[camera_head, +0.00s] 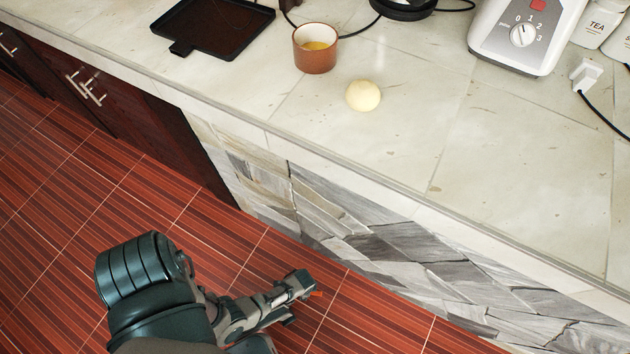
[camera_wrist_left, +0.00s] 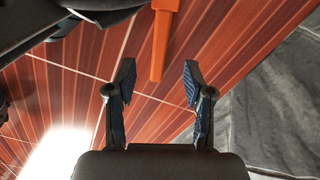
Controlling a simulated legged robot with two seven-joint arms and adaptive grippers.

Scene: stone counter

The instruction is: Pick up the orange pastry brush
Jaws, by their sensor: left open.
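The orange pastry brush shows in the left wrist view as a long orange bar (camera_wrist_left: 162,45) coming down from the top edge; its far end is out of that view. Its near end is in line with the gap between the fingers, with open space on both sides. That gripper is low over the floor, in front of the counter. In the left wrist view its fingers (camera_wrist_left: 158,84) are apart. I cannot tell what supports the brush. My right gripper is not in view.
The stone counter (camera_head: 400,160) is right of and above my left gripper. On it are a pale round ball (camera_head: 363,96), a brown cup (camera_head: 316,50), a black tray (camera_head: 215,25) and a white blender base (camera_head: 525,30). Red striped floor (camera_head: 100,190) lies below.

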